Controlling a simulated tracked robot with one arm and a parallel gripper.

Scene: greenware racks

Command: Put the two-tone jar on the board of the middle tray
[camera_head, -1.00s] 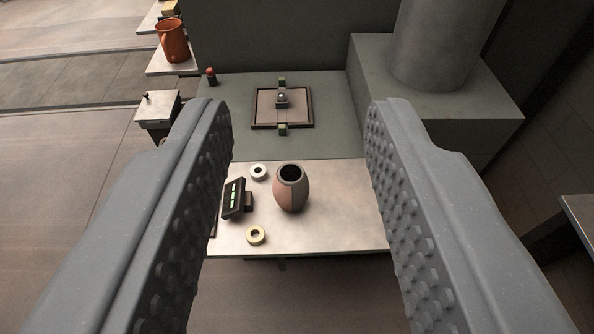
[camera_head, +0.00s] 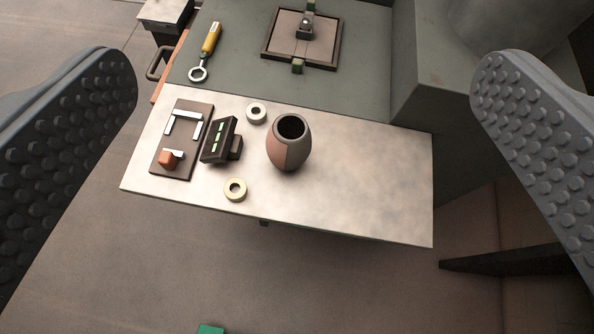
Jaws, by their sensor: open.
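The two-tone jar (camera_head: 290,145), part pinkish terracotta and part grey-green with a dark open mouth, stands upright on a pale table (camera_head: 370,190). My gripper (camera_head: 305,110) is open, its two studded grey fingers wide apart at the left and right of the picture. The jar shows between the fingers, well clear of both, and nothing is held. Racks and a middle tray with a board cannot be made out for certain in this view.
Behind lie a yellow-handled tool (camera_head: 210,42) and a framed square plate (camera_head: 284,42). The table's right side is bare.

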